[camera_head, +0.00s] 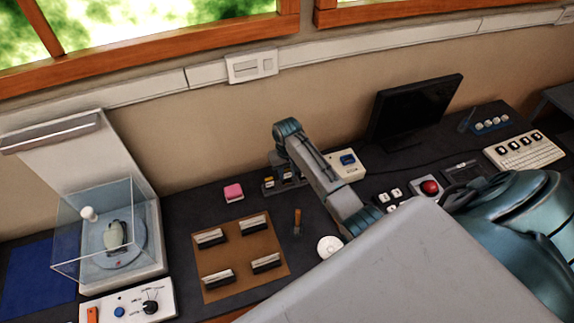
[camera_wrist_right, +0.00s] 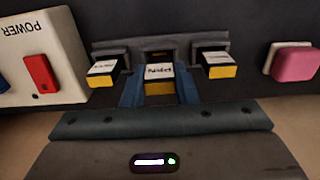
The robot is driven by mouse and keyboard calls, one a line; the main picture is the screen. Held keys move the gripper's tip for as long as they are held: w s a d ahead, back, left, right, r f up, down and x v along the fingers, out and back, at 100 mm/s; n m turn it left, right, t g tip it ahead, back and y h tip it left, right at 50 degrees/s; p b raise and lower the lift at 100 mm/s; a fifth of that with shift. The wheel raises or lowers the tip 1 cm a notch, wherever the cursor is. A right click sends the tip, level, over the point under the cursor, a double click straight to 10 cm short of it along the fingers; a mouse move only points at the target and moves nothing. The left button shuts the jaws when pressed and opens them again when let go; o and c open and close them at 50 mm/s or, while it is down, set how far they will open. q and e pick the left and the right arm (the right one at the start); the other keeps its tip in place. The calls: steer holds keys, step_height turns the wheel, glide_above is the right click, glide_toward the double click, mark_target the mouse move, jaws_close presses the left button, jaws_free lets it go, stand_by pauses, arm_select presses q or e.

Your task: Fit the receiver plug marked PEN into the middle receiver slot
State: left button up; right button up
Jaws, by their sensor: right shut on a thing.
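The PEN plug (camera_wrist_right: 159,72) has a white label, read upside down, and a yellow end. My right gripper (camera_wrist_right: 160,92) is shut on it, with a blue finger on each side. The plug is in line with the middle slot of the dark receiver (camera_wrist_right: 125,44). A dark gap shows behind it, and I cannot tell how deep it sits. Similar plugs stand at the left (camera_wrist_right: 103,72) and right (camera_wrist_right: 215,65) of the receiver. In the head view, my right gripper (camera_head: 284,172) is over the receiver (camera_head: 268,189), partly hiding it. My left gripper is not in view.
A white power box (camera_wrist_right: 50,50) with a red switch stands left of the receiver in the wrist view. A pink block (camera_wrist_right: 294,62) lies to its right. In the head view, a brown board (camera_head: 237,262) with several dark blocks and a screwdriver (camera_head: 297,222) lie nearer. A monitor (camera_head: 415,108) stands behind.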

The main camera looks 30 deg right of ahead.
steer(key=shift+f+b, duration=0.45)
steer(key=shift+f, duration=0.5)
stand_by(0.5)
steer(key=o, duration=1.5)
steer(key=shift+r+p, duration=0.5)
steer(key=shift+r, duration=3.05)
